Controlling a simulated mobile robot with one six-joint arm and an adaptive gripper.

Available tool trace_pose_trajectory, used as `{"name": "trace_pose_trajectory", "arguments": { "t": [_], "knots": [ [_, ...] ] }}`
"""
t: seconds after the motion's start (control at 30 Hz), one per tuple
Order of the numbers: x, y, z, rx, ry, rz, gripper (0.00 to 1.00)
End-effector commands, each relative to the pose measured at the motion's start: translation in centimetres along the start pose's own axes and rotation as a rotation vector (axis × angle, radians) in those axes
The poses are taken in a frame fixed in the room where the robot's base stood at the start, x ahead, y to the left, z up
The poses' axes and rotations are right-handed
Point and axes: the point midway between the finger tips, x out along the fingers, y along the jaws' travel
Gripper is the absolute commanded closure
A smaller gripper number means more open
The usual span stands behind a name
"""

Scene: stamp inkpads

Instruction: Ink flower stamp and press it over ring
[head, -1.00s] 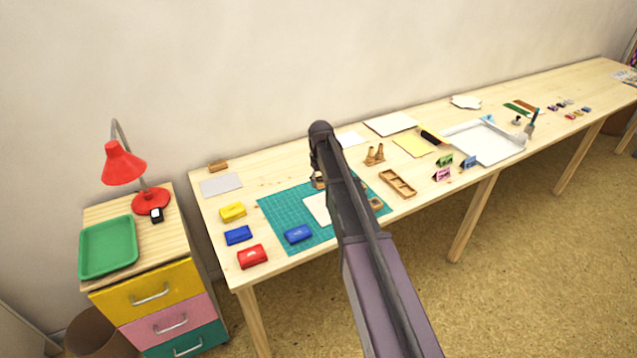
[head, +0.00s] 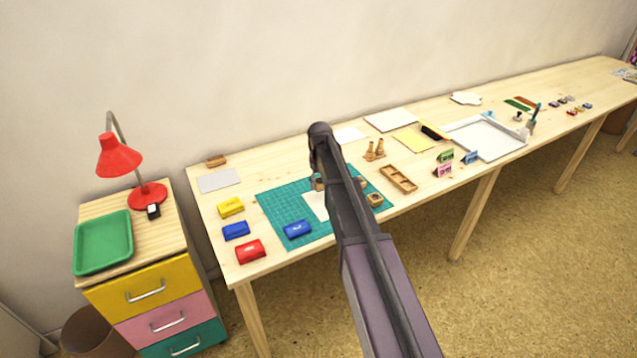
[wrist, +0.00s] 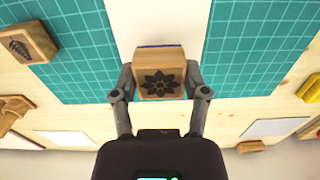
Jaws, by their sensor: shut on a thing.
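My gripper (wrist: 160,88) is shut on a wooden block stamp (wrist: 172,62) with a dark flower picture on its face. A thin dark blue strip shows along the block's far edge. In the wrist view the stamp is in front of a white card (wrist: 158,18) on the green cutting mat; I cannot tell whether it touches. In the head view my arm hides most of the gripper, and the card (head: 313,205) shows left of the arm. An open-looking blue inkpad (head: 297,230) lies on the mat's front left. I see no ring print on the visible card.
Yellow (head: 231,208), blue (head: 236,231) and red (head: 250,251) pads line the left of the green mat (head: 278,204). A leaf stamp (wrist: 24,42) lies at the mat's other side. A wooden tray (head: 398,179) and small stands (head: 374,151) are to the right.

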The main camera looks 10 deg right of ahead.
Motion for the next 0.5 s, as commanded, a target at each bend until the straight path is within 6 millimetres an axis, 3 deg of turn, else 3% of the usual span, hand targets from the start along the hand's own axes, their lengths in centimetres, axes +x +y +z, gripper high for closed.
{"name": "trace_pose_trajectory", "arguments": {
  "t": [0.2, 0.5],
  "knots": [
    [2.1, 0.0, 0.0, 0.000, 0.000, 0.000, 0.76],
    [3.1, -0.1, 0.0, -0.001, 0.000, 0.000, 0.76]
  ]
}}
